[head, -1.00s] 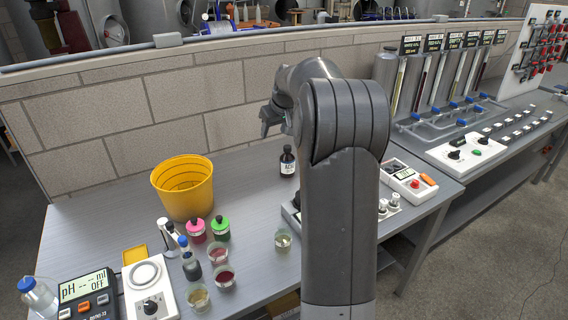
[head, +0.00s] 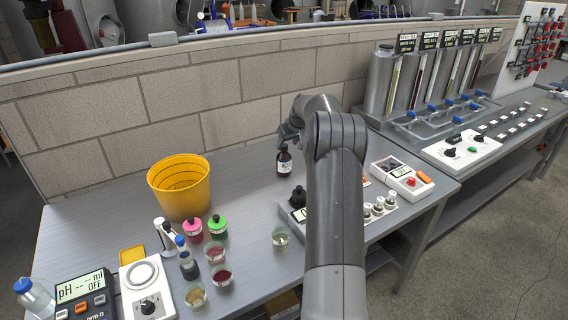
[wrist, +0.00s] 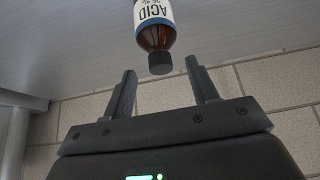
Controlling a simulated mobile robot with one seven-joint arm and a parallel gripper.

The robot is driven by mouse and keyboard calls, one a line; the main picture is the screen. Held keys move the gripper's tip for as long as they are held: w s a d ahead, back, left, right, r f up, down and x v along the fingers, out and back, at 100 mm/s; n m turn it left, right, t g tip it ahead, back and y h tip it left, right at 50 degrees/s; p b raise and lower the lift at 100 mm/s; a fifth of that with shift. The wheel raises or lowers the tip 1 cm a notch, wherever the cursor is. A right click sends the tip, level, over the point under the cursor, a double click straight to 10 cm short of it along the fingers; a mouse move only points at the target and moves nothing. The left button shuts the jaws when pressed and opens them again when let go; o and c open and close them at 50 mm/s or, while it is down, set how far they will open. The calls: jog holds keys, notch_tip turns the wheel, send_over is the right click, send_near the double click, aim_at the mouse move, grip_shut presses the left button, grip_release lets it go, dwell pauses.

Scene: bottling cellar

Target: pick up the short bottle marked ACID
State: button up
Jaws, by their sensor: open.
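The short brown bottle marked ACID (head: 284,161) stands upright on the grey bench near the brick wall in the head view. It has a dark cap and a white label. In the wrist view the same bottle (wrist: 155,38) appears upside down, with its cap pointing toward the space between my fingers. My gripper (head: 290,133) is above the bottle in the head view. In the wrist view my gripper (wrist: 162,92) has its two fingers spread, with nothing between them. The bottle's cap is close to the fingertips but appears apart from them.
A yellow bucket (head: 180,187) stands left of the bottle. A green-topped jar (head: 217,227), a pink-topped jar (head: 192,228) and several small beakers are in front. An instrument with a black knob (head: 298,197) is close to my arm. The brick wall (head: 150,120) runs behind the bench.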

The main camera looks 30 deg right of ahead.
aim_at(285, 145)
jog(key=shift+w+r+x, duration=0.1)
jog(key=shift+w+x, duration=0.1)
jog(key=shift+x, duration=1.05)
jog(key=shift+w+r+x, duration=0.15)
jog(key=shift+w+x, duration=0.05)
jog(key=shift+x, duration=1)
jog(key=shift+c, duration=0.5)
jog(key=shift+f, duration=0.1)
grip_shut()
